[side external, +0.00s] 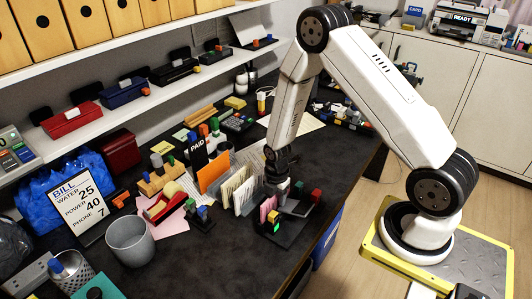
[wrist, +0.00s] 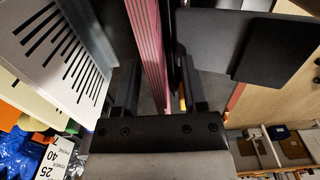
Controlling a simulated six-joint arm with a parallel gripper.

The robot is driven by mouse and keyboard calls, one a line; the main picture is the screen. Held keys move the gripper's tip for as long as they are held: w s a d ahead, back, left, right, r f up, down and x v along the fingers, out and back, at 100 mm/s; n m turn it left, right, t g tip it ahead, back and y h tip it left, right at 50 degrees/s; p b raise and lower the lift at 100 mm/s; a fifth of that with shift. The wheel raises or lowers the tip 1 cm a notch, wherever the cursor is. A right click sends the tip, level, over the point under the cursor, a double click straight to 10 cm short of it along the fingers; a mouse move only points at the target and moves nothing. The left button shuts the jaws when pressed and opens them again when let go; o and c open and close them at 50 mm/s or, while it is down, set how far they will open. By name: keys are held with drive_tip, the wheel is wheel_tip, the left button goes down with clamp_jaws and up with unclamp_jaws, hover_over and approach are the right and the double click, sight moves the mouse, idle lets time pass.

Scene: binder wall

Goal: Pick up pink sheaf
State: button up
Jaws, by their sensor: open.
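The pink sheaf (side external: 267,208) stands upright at the right end of a row of papers on the dark desk. In the wrist view the pink sheaf (wrist: 148,45) shows as a tall layered edge. My gripper (side external: 279,188) is low over the desk at the sheaf. In the wrist view my gripper (wrist: 158,85) is open, with one finger to each side of the sheaf's line. I cannot tell whether either finger touches it. My gripper partly hides the sheaf in the side view.
Cream sheaves (side external: 238,187) and an orange sheet (side external: 212,173) stand just left of the pink sheaf. A dark plate (wrist: 246,45) is close on the right in the wrist view. A grey cup (side external: 131,242) and a bill sign (side external: 78,207) stand further left.

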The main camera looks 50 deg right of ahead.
drive_tip(key=shift+f, duration=0.15)
idle(0.4)
clamp_jaws()
